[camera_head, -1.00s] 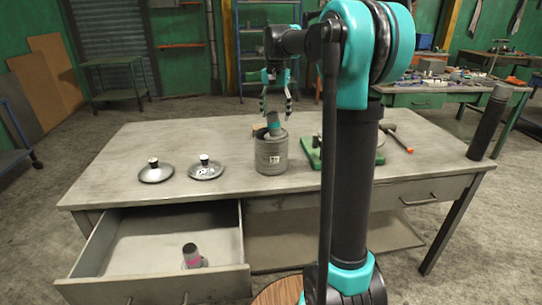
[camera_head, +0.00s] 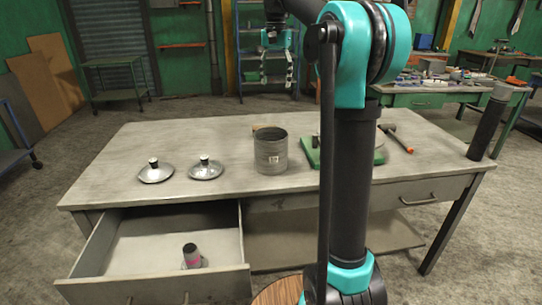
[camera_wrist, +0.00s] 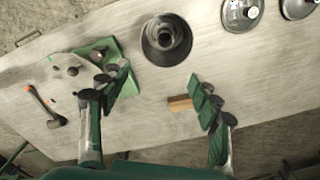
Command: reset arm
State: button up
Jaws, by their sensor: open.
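My gripper (camera_head: 277,72) is raised above the back of the grey table (camera_head: 120,148), clear of everything on it. In the wrist view its two fingers (camera_wrist: 156,108) are spread apart with nothing between them. A grey metal canister (camera_head: 270,155) stands open-topped on the table below the gripper. In the wrist view the canister (camera_wrist: 148,42) shows a dark object (camera_wrist: 166,38) inside it.
A green-based device (camera_head: 310,152) and a hammer (camera_head: 399,141) are to the right. A small wooden block (camera_wrist: 180,103) lies near the canister.

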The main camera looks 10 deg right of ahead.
jog(key=shift+f, duration=0.1)
jog(key=s+d+f+n+t, duration=0.2)
jog(key=s+f+n, duration=0.1)
jog(key=s+f, duration=1.2)
jog(key=s+d+f+n+t, duration=0.2)
jog(key=s+f, duration=1.3)
jog(key=f, duration=0.8)
jog(key=shift+s+n, duration=0.25)
jog(key=shift+n, duration=0.25)
